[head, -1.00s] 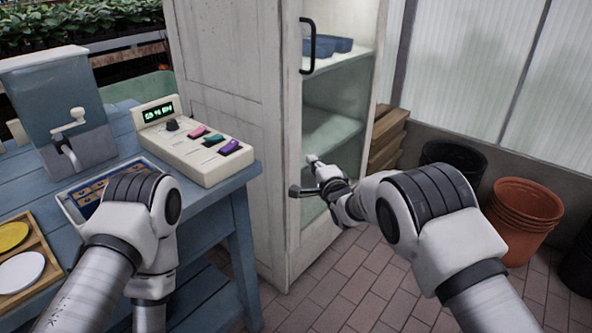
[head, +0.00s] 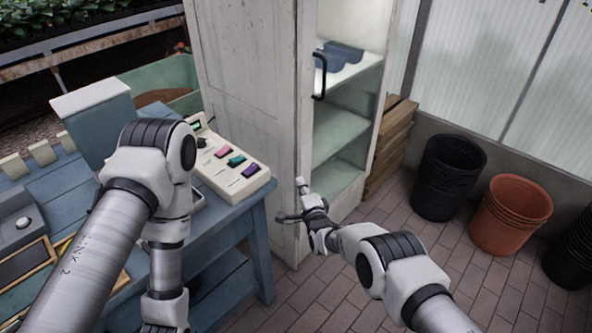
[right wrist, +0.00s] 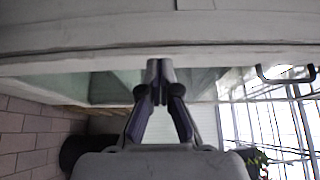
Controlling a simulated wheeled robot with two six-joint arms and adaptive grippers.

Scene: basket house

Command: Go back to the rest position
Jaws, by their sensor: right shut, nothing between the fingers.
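My right gripper (head: 294,202) is low in front of the tall white cabinet (head: 245,90), by the lower part of its front frame. In the right wrist view its fingers (right wrist: 159,72) are together with nothing between them, and the cabinet frame is just beyond the tips. I cannot tell whether they touch it. My left arm (head: 150,180) is bent over the blue table, its forearm pointing down. My left gripper is out of view below the picture's edge.
The blue table (head: 235,225) carries a cream control box (head: 232,172) with coloured switches. Black pots (head: 447,178) and terracotta pots (head: 510,214) stand at right. Brick floor (head: 365,285) is open in front.

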